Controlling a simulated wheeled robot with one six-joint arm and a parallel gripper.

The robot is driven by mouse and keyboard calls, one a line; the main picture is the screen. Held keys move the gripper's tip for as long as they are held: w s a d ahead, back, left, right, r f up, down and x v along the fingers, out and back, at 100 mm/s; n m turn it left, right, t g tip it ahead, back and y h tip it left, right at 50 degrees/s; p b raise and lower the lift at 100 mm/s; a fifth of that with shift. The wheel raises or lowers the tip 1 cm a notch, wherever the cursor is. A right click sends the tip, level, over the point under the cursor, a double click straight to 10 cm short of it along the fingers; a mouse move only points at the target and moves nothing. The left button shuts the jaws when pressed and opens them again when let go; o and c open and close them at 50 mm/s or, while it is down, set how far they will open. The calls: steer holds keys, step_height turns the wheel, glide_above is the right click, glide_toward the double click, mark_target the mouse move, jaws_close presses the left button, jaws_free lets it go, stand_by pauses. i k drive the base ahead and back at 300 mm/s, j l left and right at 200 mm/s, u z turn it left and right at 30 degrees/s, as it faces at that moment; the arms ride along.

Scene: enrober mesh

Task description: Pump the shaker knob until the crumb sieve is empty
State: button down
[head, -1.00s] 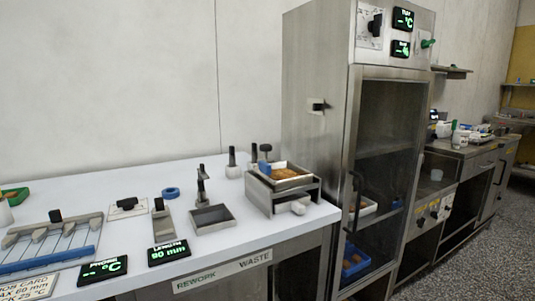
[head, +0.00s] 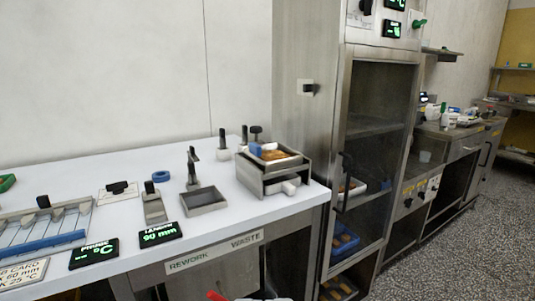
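The crumb sieve (head: 277,163) looks to be the framed tray with orange-brown crumbs on the metal stand (head: 262,186) at the bench's right end. A blue piece lies at its left edge. A dark round-topped knob (head: 256,131) stands just behind it and may be the shaker knob; I cannot tell for sure. A white block (head: 290,186) shows at the stand's lower front. My gripper does not show clearly; only a red tip and a pale part appear at the bottom edge, well apart from the sieve.
The white bench (head: 120,180) carries an empty metal tray (head: 204,200), a blue ring (head: 161,176) and a slotted rack (head: 45,225). A tall steel cabinet (head: 332,150) stands close right of the bench. The speckled floor (head: 450,200) is clear at right.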

mark_target(256, 129)
steer(key=i+l, duration=0.2)
steer(key=i, duration=0.15)
steer(key=i+l+z, duration=0.1)
steer(key=i, duration=0.3)
steer(key=i+l, duration=0.25)
steer(key=i+l+z, duration=0.05)
steer(key=i, duration=0.05)
